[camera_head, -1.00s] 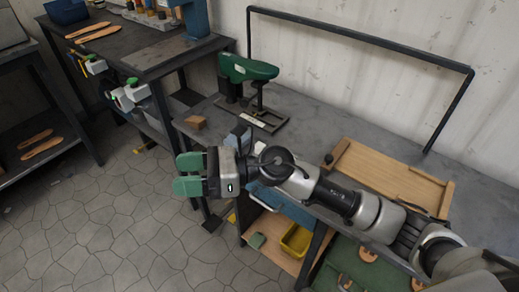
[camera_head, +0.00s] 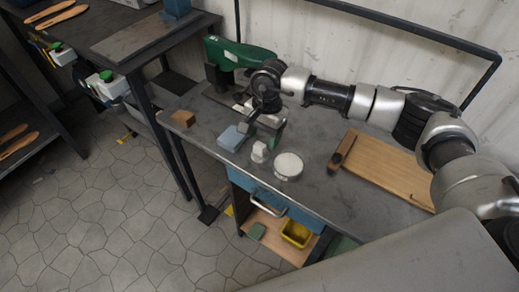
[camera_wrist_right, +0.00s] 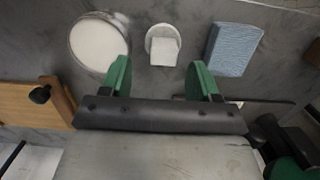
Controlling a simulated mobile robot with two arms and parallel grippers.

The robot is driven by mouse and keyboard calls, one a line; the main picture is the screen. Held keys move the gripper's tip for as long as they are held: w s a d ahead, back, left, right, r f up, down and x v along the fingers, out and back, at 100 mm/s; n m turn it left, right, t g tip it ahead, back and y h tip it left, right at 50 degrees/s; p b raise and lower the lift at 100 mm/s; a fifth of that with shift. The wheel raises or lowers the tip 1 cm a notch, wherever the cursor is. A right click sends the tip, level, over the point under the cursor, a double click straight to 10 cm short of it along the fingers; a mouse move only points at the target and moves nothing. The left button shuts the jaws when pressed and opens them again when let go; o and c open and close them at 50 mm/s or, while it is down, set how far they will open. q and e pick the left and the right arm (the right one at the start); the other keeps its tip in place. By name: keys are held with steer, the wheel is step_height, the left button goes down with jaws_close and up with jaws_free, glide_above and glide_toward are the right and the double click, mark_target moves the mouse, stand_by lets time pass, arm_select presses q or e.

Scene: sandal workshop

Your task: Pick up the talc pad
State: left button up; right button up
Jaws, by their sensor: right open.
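The talc pad looks to be the small white piece (camera_head: 259,152) with a block-like grip, standing on the grey bench (camera_head: 325,150) between a round white dish and a blue block. In the right wrist view the white pad (camera_wrist_right: 164,45) lies just beyond the fingertips, roughly centred between them. My right gripper (camera_head: 264,133) is open and empty, with green fingers (camera_wrist_right: 162,76) apart, close to the pad on its wall side. I cannot tell the gripper's exact height above the bench. My left gripper is not in view.
The white-filled dish (camera_head: 288,166) and the blue block (camera_head: 232,138) closely flank the pad. A brown block (camera_head: 183,118), a green press tool (camera_head: 238,54) and a wooden board (camera_head: 388,172) are also on the bench. A yellow bin (camera_head: 297,233) stands below.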

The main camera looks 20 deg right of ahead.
mark_target(260, 145)
steer(key=f, duration=0.2)
steer(key=a+f+p, duration=0.1)
steer(key=f, duration=0.2)
steer(key=shift+s+f, duration=0.15)
steer(key=shift+f, duration=0.1)
steer(key=shift+c, duration=0.3)
steer(key=c, duration=0.6)
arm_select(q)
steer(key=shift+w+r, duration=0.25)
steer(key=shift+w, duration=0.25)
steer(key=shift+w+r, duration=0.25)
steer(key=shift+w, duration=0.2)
arm_select(e)
steer(key=shift+c, duration=0.2)
steer(key=shift+r, duration=0.2)
